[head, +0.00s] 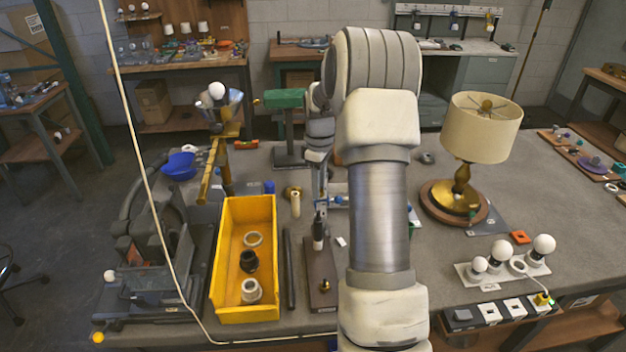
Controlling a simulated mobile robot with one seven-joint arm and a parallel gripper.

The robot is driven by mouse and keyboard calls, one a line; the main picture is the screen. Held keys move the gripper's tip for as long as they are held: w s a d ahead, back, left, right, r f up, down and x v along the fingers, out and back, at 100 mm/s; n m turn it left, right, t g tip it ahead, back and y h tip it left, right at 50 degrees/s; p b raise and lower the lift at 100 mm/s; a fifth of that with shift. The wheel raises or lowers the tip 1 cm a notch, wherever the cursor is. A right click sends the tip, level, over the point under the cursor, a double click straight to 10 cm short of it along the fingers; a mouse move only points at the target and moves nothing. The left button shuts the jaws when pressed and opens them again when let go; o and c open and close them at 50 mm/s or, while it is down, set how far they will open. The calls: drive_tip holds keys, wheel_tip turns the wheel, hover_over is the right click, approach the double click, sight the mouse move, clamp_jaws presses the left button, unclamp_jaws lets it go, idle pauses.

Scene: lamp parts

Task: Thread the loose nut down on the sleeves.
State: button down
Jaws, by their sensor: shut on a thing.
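My gripper (319,198) hangs pointing down at the table's middle, small and partly hidden by my own arm. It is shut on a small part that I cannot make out. Just below the gripper, a slim dark-and-white upright piece (318,232) stands over a dark narrow board (319,262); I cannot tell whether they touch. A small brass-coloured fitting (325,286) is at the board's near end. A cream sleeve-like post (295,204) stands left of the gripper. I cannot tell which piece is the loose nut, or see any threads.
A yellow bin (217,285) left of the board holds cream rings and a black socket. A dark bar (289,268) lies between bin and board. A shaded lamp (481,130) and a bulb strip (502,268) stand right. A green-topped stand (285,100) is behind.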

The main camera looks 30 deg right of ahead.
sight(318, 212)
drive_tip(key=shift+f+b, duration=1.7)
drive_tip(key=shift+f, duration=0.8)
drive_tip(key=shift+f+b, duration=1)
drive_tip(key=shift+f, duration=0.65)
drive_tip(key=shift+f, duration=0.2)
drive_tip(key=c, duration=1.2)
unclamp_jaws()
clamp_jaws()
drive_tip(key=shift+s+a+f, duration=0.1)
drive_tip(key=shift+f, duration=0.05)
